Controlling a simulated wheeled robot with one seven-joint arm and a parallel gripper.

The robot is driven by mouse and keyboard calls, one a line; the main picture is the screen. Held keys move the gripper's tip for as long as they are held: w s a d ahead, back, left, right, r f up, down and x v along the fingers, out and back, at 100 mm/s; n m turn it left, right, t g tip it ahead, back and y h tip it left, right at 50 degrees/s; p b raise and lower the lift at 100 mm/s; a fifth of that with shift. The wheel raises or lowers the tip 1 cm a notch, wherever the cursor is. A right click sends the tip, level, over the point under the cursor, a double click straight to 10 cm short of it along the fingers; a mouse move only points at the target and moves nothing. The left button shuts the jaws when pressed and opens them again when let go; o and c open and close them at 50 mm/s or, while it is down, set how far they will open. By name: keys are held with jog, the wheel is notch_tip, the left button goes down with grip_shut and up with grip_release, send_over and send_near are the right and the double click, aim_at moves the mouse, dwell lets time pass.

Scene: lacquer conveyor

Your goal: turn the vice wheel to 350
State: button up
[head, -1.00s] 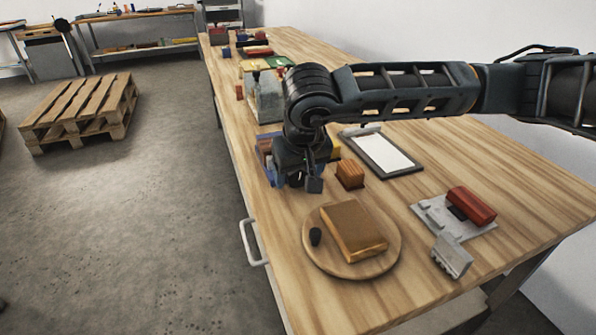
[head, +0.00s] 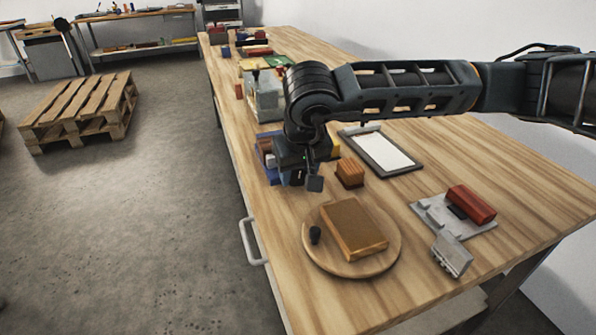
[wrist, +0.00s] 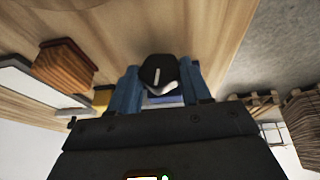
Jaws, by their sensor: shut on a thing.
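The vice (head: 264,172) is a blue body at the table's left edge, largely hidden behind my gripper in the head view. In the wrist view, a black faceted knob with a white line (wrist: 157,68) shows between the blue fingers of my gripper (wrist: 162,90); I take it for the vice wheel. My gripper (head: 300,180) is shut on it. A bright blue part of the vice (wrist: 165,99) shows behind the knob. I cannot read any scale or number for the wheel.
A wooden block (head: 350,174) and a clipboard (head: 382,151) lie to the right. A round wooden board (head: 318,262) with a brown block is nearer. A grey block (head: 264,100) stands behind my gripper.

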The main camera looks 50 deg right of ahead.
jog(key=shift+f+b, duration=0.15)
jog(key=shift+b, duration=0.15)
jog(key=b, duration=0.2)
jog(key=y+b, duration=0.1)
jog(key=shift+s+d+f+t+b, duration=0.15)
jog(key=shift+f+t+b, duration=0.1)
jog(key=shift+t+b, duration=0.15)
jog(key=t+y+b, duration=0.1)
jog(key=b, duration=0.2)
jog(key=shift+d+f+m, duration=0.1)
jog(key=shift+m, duration=0.3)
jog(key=t+y+b, duration=0.1)
jog(key=b, duration=0.2)
jog(key=t+y+b, duration=0.1)
jog(key=y+b, duration=0.1)
jog(key=b, duration=0.2)
jog(key=shift+s+d+m, duration=0.15)
jog(key=shift+m, duration=0.15)
jog(key=shift+r+t+y+b, duration=0.3)
jog(key=shift+y+b, duration=0.1)
jog(key=shift+b, duration=0.45)
jog(key=o, duration=1.1)
jog(key=shift+c, duration=0.2)
jog(key=shift+r+p, duration=0.15)
jog(key=shift+p, duration=0.2)
